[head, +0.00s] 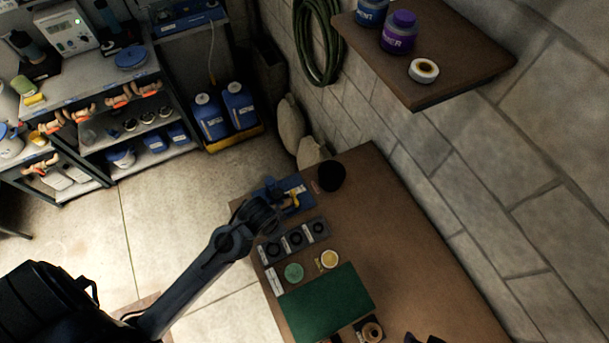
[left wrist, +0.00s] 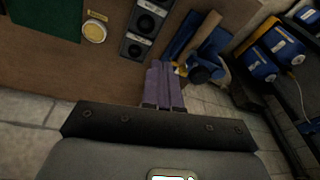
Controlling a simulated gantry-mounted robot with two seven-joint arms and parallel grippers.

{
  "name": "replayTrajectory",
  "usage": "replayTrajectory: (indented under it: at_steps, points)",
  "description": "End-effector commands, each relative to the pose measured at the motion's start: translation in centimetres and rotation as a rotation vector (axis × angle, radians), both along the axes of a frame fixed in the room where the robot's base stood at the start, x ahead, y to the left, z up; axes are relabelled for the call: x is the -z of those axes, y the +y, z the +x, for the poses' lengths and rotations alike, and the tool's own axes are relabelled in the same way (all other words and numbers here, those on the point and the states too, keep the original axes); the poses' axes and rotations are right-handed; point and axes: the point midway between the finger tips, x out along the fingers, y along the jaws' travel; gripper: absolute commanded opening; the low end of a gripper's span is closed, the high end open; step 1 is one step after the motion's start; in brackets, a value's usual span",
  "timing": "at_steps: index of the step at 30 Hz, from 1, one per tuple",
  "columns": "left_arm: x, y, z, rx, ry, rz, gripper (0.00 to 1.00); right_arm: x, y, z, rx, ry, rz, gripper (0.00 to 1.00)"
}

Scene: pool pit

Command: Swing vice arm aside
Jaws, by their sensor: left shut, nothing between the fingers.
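A blue vice (head: 294,188) with a yellow-orange part stands at the far left corner of the brown bench (head: 410,240). My left gripper (head: 262,214) is just in front of it and hides part of it. In the left wrist view, the left gripper's fingers (left wrist: 165,84) are shut and empty. There the blue vice (left wrist: 212,48) is ahead and to the right, with a brown bar (left wrist: 193,36) beside it. I cannot tell whether the fingers touch the bar. Which part is the vice arm is unclear.
A black round object (head: 331,177) stands close behind the vice. A row of dark square blocks (head: 295,239), a green disc (head: 293,272), a yellowish tin (head: 329,259) and a green mat (head: 327,303) lie nearer. A stone wall (head: 480,200) borders the bench on the right.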

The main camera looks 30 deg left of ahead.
Motion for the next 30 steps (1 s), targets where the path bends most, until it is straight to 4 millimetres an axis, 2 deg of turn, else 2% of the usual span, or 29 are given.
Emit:
replayTrajectory:
  at_steps: [3,9,15,24,30]
  points:
    - [2.2,0.5,2.8,0.022,0.049,0.028,0.00,0.1,0.0,0.0,0.001,0.000,0.001,0.43]
    - [5.4,1.5,8.0,0.071,0.147,0.072,0.00,0.6,0.3,-0.6,0.001,0.015,0.007,0.43]
    - [7.1,2.5,13.0,0.118,0.253,0.106,0.00,0.7,0.3,-0.5,0.001,0.013,0.008,0.43]
    - [6.7,3.9,19.0,0.186,0.408,0.132,0.00,0.9,0.2,-0.3,0.001,0.009,0.005,0.43]
    - [5.5,4.6,21.4,0.224,0.491,0.137,0.00,1.0,0.1,-0.3,-0.003,0.008,0.000,0.43]
